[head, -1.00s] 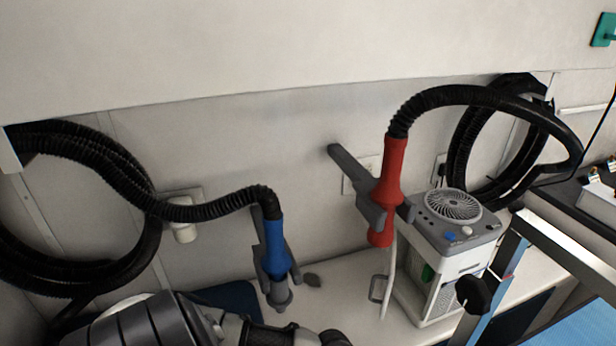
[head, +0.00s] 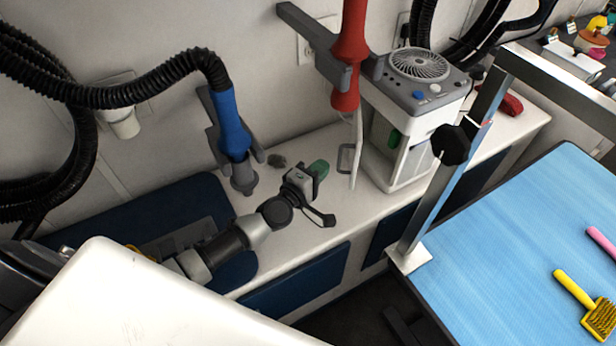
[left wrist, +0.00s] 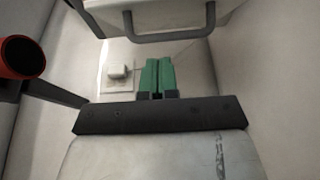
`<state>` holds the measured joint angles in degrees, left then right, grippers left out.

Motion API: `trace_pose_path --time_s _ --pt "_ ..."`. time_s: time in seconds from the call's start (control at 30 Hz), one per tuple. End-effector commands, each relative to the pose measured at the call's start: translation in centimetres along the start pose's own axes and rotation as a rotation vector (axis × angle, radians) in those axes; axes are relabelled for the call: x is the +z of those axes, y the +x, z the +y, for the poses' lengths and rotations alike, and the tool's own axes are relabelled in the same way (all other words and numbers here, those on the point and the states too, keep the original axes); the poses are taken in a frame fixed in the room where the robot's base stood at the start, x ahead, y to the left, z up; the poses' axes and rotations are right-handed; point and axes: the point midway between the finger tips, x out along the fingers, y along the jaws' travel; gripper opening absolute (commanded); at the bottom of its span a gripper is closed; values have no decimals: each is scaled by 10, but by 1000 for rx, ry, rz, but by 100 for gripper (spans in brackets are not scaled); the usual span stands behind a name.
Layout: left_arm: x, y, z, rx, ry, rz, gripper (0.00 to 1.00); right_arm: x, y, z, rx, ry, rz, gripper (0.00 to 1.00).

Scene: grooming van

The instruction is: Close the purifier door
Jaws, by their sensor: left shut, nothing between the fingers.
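The purifier (head: 430,106) is a white box with a grey top and a round fan grille, standing on the white counter. Its door (head: 358,145) stands open, seen nearly edge-on at the purifier's left side, with a grey loop handle (head: 345,158). A green part (head: 394,138) shows inside the purifier. My left gripper (head: 319,168) has green fingertips and is shut and empty, low over the counter, left of the handle and apart from it. In the left wrist view, the shut fingertips (left wrist: 158,76) are below the door's handle (left wrist: 168,37). My right gripper is out of view.
A red dryer nozzle (head: 350,45) hangs close above the door; a blue nozzle (head: 231,125) hangs left of my gripper. A metal post (head: 450,190) and blue grooming table (head: 530,220) stand in front, at the right.

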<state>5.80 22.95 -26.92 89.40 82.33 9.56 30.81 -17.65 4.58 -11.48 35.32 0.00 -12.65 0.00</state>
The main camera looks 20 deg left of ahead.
Motion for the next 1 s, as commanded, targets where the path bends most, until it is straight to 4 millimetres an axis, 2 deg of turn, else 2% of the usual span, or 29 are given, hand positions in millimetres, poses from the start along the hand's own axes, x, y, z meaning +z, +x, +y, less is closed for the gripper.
trace_pose_path --time_s 0.1,0.3,0.73,1.0 --pt "0 19 -1 1 1 -1 0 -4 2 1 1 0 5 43" --pt "0 34 0 0 1 -1 0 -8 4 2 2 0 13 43" --pt "1 35 0 -1 0 1 0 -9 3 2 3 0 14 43" --pt "9 37 1 -2 -1 50 0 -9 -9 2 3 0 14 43"
